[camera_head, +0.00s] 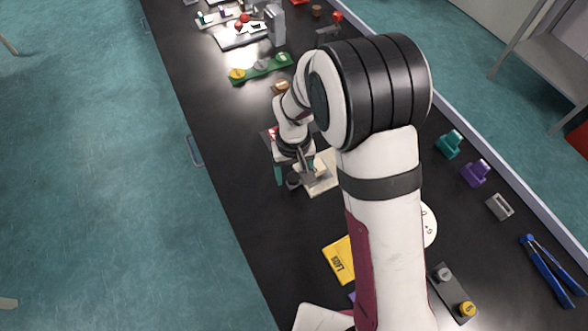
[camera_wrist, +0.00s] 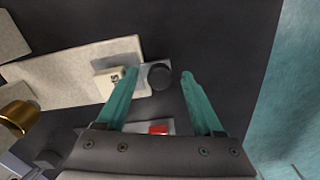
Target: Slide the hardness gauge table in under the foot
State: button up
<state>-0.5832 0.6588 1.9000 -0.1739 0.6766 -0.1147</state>
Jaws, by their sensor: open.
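The hardness gauge has a cream base (camera_wrist: 70,78), which also shows in the head view (camera_head: 325,184). A grey metal sliding table (camera_wrist: 128,58) lies on it, with a small pale block (camera_wrist: 109,84) on top and a dark round knob (camera_wrist: 160,76) at its outer end. My gripper (camera_wrist: 160,74) is open, its teal fingers on either side of the knob with gaps; contact is not visible. In the head view my gripper (camera_head: 293,172) points down at the base's left end. A brass cylinder (camera_wrist: 17,118) shows at the wrist view's left edge; I cannot tell whether it is the foot.
A grey plate with a red part (camera_wrist: 157,129) lies close to my fingers. A yellow box (camera_head: 339,260) is in front. A green holder (camera_head: 261,67) lies behind. Teal (camera_head: 449,144) and purple (camera_head: 475,172) pieces stand right. The black bench is clear left of the gauge.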

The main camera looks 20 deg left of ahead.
grip_shut()
dwell(0.3)
dwell(1.1)
